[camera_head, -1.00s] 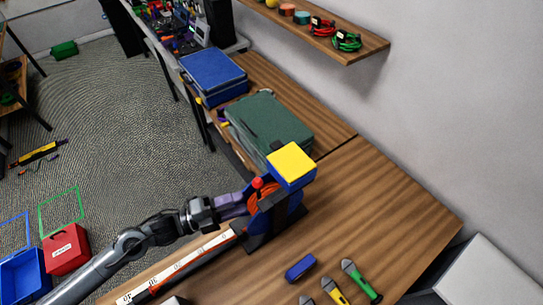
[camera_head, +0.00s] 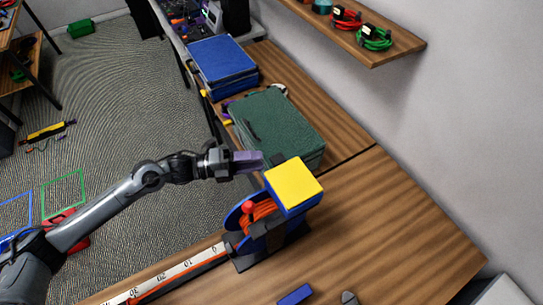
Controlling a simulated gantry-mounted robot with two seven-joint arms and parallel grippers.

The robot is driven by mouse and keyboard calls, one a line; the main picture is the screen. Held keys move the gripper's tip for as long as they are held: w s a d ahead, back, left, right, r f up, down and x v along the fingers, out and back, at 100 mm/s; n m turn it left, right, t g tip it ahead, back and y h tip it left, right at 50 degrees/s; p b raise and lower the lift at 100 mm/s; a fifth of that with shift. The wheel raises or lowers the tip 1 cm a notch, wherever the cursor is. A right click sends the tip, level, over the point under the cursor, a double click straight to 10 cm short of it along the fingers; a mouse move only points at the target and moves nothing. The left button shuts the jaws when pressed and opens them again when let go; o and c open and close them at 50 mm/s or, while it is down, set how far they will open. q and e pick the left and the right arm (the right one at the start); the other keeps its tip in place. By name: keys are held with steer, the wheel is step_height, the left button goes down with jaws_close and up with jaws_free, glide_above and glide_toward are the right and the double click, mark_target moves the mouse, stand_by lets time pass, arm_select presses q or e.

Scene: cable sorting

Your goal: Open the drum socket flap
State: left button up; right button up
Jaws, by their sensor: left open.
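The cable drum is a blue reel wound with orange cable (camera_head: 262,209). It stands upright in a dark stand on the wooden table, with a red knob (camera_head: 248,207) at its left. On top is a blue box with a yellow upper face (camera_head: 294,184), which looks closed and may be the socket flap. My left gripper (camera_head: 262,161) is open and empty, its purple fingers just to the upper left of the yellow face. I cannot tell whether they touch the box. My right gripper is out of view.
A green case (camera_head: 280,128) lies just behind the drum, and a blue case (camera_head: 220,62) farther back. A measuring strip (camera_head: 180,272) runs along the table edge from the drum. A blue tool (camera_head: 295,295) lies in front. The table right of the drum is clear.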

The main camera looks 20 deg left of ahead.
mark_target(271, 158)
arm_select(q)
steer(key=shift+p+x, duration=0.35)
steer(key=shift+x, duration=2.2)
jaws_close()
